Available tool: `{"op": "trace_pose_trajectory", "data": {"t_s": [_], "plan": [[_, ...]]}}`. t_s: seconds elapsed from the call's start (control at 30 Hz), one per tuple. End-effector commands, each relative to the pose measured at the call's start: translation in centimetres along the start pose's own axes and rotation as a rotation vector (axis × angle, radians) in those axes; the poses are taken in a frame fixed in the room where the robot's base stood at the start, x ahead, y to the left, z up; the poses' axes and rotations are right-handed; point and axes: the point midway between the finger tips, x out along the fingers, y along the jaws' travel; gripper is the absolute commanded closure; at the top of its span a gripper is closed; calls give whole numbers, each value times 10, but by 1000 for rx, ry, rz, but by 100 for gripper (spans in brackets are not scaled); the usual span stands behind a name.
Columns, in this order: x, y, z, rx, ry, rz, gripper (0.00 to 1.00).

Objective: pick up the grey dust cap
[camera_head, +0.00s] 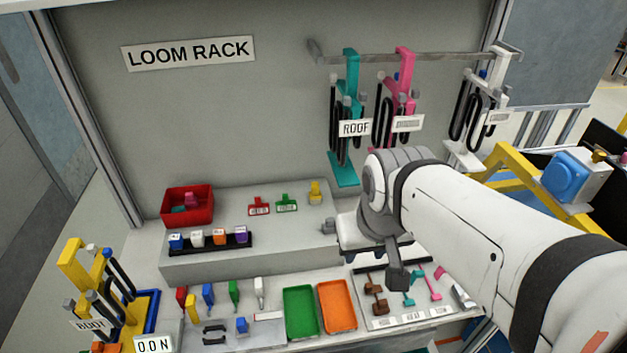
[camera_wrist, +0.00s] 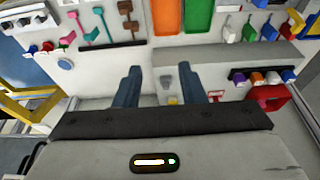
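A small pale grey piece, which looks like the grey dust cap (camera_wrist: 165,82), shows between my fingers in the wrist view, on the grey shelf. It is small and blurred there. In the head view my arm covers much of that part of the shelf, and I cannot clearly pick the cap out. My gripper (camera_wrist: 160,70) is open, with its two blue-grey fingers well apart and nothing held between them. It hangs above the shelf's right part. I cannot tell how high the fingertips are above the cap.
A yellow piece (camera_head: 315,192), red and green tags and a red bin (camera_head: 187,206) are on the shelf (camera_head: 245,262). Green (camera_head: 300,311) and orange (camera_head: 337,306) trays lie in front. Looms hang from the rail (camera_head: 425,57) behind my arm. A yellow loom stand (camera_head: 75,262) is at left.

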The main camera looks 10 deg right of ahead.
Motion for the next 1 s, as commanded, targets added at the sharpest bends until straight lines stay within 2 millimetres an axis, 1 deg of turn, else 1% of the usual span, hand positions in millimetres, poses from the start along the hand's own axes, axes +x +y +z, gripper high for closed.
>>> {"op": "trace_pose_trajectory", "data": {"t_s": [0.03, 0.13, 0.17, 0.27, 0.37, 0.4, 0.47, 0.5, 0.6, 0.7, 0.8, 1.0], "plan": [[0, 0, 0, 0, 0, 0, 60], [5, 0, -6, 0, 1, 0, 51], [8, 0, -10, 0, 3, 0, 49], [25, -2, -32, 1, 13, 0, 42], [52, -2, -63, 0, 29, -1, 42], [64, -3, -77, 0, 38, -1, 42], [82, -3, -96, 0, 52, -1, 42], [95, -3, -109, -1, 60, -1, 42], [124, -3, -134, -1, 80, -2, 42], [147, -3, -153, -1, 97, -2, 42], [162, -4, -165, -2, 108, -2, 42], [180, -4, -173, -2, 114, -2, 42]]}}
